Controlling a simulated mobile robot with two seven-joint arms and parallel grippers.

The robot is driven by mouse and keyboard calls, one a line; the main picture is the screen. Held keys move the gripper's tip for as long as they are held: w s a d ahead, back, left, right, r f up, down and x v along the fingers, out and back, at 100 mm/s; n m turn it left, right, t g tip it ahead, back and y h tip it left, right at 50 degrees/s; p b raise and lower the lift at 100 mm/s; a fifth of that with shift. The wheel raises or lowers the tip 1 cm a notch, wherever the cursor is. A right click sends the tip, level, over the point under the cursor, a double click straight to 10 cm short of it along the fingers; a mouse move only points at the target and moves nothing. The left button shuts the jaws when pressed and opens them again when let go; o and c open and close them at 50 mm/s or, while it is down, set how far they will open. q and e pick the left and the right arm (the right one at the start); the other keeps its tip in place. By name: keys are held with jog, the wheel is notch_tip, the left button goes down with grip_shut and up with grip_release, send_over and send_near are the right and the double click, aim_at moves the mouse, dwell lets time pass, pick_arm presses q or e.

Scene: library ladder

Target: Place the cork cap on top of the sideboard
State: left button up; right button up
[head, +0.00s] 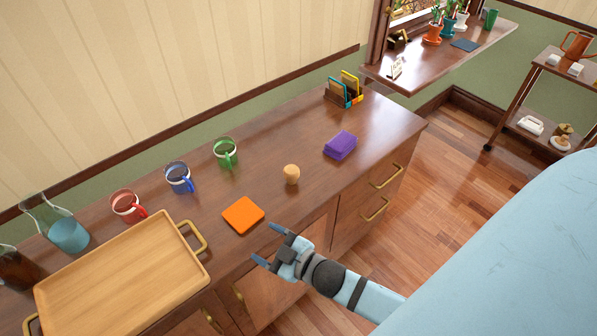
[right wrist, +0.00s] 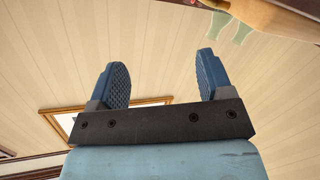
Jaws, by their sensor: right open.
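The cork cap (head: 291,174), a small tan rounded piece, stands on the sideboard (head: 305,120) top between an orange square (head: 243,215) and a purple stack (head: 340,145). My right gripper (head: 264,243) is open and empty at the sideboard's front edge, to the left of and nearer than the cork cap, apart from it. The right wrist view shows its two blue fingers (right wrist: 163,78) spread with only wall between them. My left gripper is not in view.
A wooden tray (head: 120,275) with brass handles fills the left end. Red (head: 128,206), blue (head: 179,177) and green (head: 225,153) mugs line the back, with a glass carafe (head: 62,230) beside them. A card holder (head: 344,92) stands at the far end. Bare top surrounds the cork cap.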

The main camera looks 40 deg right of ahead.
jog(key=s+d+f+m+g+h, duration=0.1)
jog(key=s+f+m+g+h, duration=0.1)
jog(key=s+f+m+g, duration=0.3)
jog(key=s+f, duration=0.3)
jog(key=s, duration=0.2)
jog(key=shift+m+h, duration=0.3)
jog(key=shift+f, duration=0.1)
notch_tip(320, 180, up, 9)
jog(key=p, duration=0.9)
jog(key=shift+d, duration=0.3)
jog(key=shift+a+r, duration=0.1)
jog(key=shift+r, duration=0.1)
